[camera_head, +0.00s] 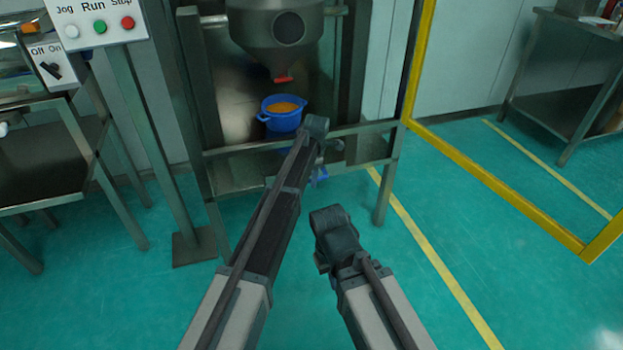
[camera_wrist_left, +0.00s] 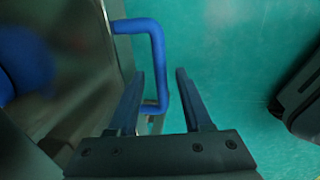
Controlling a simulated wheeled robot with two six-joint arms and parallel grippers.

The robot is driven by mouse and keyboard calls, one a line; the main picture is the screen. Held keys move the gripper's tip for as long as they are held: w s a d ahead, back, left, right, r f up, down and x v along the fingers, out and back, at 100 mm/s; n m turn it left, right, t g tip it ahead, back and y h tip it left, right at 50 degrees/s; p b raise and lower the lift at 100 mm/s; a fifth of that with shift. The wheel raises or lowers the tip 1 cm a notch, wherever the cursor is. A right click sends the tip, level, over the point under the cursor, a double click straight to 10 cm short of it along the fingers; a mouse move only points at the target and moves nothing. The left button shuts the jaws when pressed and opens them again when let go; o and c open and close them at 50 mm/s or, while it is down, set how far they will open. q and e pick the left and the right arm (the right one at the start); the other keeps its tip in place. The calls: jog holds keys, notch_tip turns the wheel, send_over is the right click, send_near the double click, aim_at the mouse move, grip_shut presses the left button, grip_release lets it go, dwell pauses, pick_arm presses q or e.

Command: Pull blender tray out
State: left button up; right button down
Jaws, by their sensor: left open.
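The blue handle (camera_wrist_left: 157,50) is a bent bar on the edge of a metal panel (camera_wrist_left: 75,50) at the left of the left wrist view. My left gripper (camera_wrist_left: 160,74) is open, its two fingers apart, and the handle's outer bar shows between them. I cannot tell whether a finger touches it. In the head view a bit of blue, probably the handle (camera_head: 321,178), shows just beyond my left wrist, which hides most of the gripper. The metal tray area (camera_head: 235,175) lies low in the frame under the hopper.
A blue tub (camera_head: 282,121) with orange contents stands under the steel hopper (camera_head: 275,35). A metal crossbar (camera_head: 245,146) runs in front. A control post (camera_head: 150,140) stands left, a yellow frame (camera_head: 500,190) right. Green floor before the machine is clear.

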pick_arm(q)
grip_shut()
dwell(1.3)
